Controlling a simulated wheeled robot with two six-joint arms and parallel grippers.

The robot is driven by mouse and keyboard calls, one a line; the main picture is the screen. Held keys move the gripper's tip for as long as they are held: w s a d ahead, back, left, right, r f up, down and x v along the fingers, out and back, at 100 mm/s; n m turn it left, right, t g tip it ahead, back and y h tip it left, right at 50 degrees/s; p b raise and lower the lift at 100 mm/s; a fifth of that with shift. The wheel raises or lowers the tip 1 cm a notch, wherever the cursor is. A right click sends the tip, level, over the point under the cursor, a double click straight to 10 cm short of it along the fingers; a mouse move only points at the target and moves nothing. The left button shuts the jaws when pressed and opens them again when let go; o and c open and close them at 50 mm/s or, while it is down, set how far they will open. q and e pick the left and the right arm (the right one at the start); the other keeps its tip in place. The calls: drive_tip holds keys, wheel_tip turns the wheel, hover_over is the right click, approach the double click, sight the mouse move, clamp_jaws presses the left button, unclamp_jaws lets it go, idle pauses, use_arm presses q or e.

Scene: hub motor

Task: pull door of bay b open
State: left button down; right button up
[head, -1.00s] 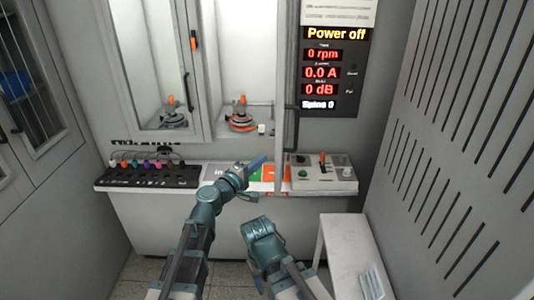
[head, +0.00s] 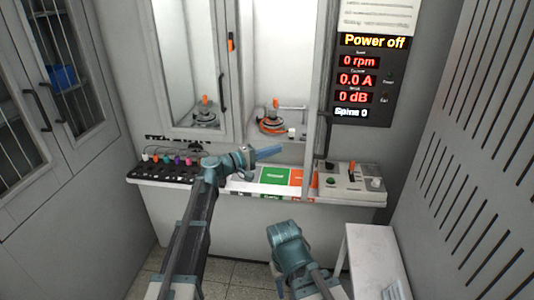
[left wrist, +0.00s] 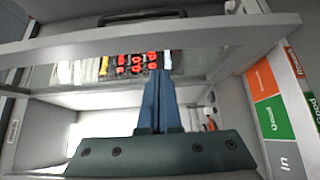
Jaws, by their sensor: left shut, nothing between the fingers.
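The right bay of the machine stands open. Its glazed door (head: 313,120) is swung out, nearly edge-on in the head view, with a dark handle (head: 326,135) on it. In the left wrist view the door frame (left wrist: 100,48) crosses the top, with the handle (left wrist: 140,16) on its far side. My left gripper (head: 267,152) is shut and empty, in front of the open bay and left of the door. Its blue fingers (left wrist: 162,95) point toward the door's inner side; contact is unclear. My right gripper (head: 287,240) hangs low; its fingers are hidden. Bay letters are unreadable.
The left bay door (head: 186,60) is closed. A motor (head: 270,122) sits in the open bay. A ledge carries a black connector strip (head: 165,172), coloured labels (head: 275,176) and a control box (head: 350,178). A slotted wall panel (head: 465,140) and white table (head: 375,255) stand right.

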use_arm(q)
drive_tip(key=w+d, duration=0.1)
drive_tip(key=d, duration=0.6)
drive_tip(key=shift+d, duration=0.3)
drive_tip(key=s+d, duration=0.2)
drive_tip(key=d, duration=0.5)
drive_tip(key=shift+s, duration=0.1)
